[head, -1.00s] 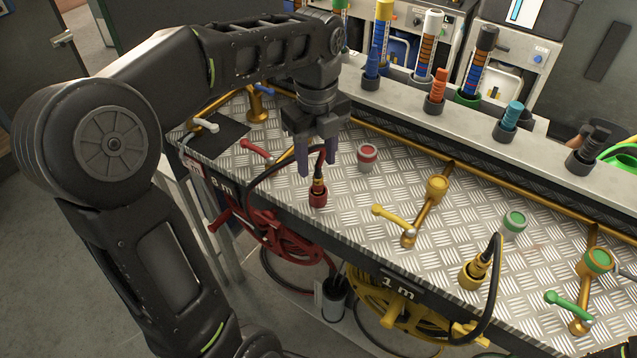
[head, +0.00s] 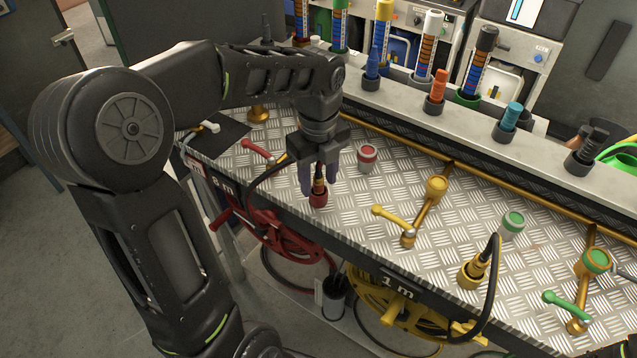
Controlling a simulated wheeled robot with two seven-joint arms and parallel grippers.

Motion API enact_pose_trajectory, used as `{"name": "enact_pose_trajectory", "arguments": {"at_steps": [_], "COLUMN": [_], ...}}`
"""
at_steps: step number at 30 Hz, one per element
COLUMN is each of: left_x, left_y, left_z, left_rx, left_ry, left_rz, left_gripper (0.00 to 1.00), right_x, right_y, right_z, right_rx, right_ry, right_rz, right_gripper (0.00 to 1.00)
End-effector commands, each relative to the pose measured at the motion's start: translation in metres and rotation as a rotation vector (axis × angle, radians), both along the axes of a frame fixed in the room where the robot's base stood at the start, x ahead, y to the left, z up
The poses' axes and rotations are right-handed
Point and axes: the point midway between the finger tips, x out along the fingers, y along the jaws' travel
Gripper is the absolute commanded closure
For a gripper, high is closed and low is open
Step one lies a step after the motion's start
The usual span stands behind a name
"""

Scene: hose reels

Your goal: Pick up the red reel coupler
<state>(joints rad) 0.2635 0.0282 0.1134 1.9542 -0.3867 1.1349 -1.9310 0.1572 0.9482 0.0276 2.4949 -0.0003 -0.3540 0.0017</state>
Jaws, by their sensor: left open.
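The red reel coupler (head: 318,197) stands upright at the front edge of the patterned metal bench, with a brass fitting above its red collar and a black hose curving off to the left. My left gripper (head: 319,186) points down over it, open, with one finger on each side of the coupler's upper part. The fingers hide part of the fitting; I cannot tell whether they touch it.
A red-capped grey port (head: 367,157) stands close to the right of the gripper. A red-handled valve (head: 258,151) is to the left. A yellow valve handle (head: 392,219) and a yellow coupler (head: 470,275) are further right. A red reel (head: 275,235) hangs below the edge.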

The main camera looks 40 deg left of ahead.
Motion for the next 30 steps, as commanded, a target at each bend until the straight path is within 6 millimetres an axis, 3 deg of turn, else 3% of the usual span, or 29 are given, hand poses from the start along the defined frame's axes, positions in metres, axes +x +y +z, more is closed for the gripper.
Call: {"name": "enact_pose_trajectory", "arguments": {"at_steps": [12, 27, 30], "left_x": [0.0000, 0.0000, 0.0000], "left_y": [0.0000, 0.0000, 0.0000], "left_z": [0.0005, 0.0005, 0.0005], "left_rx": [0.000, 0.000, 0.000], "left_ry": [0.000, 0.000, 0.000], "left_rz": [0.000, 0.000, 0.000], "left_gripper": [0.56, 0.97, 1.00], "right_x": [-0.0001, -0.0001, 0.0000], "right_y": [0.0001, 0.0000, 0.0000], "right_z": [-0.0001, 0.0000, 0.0000], "right_rx": [0.000, 0.000, 0.000], "right_ry": [0.000, 0.000, 0.000], "right_rz": [0.000, 0.000, 0.000], "right_gripper": [0.53, 0.53, 0.53]}}
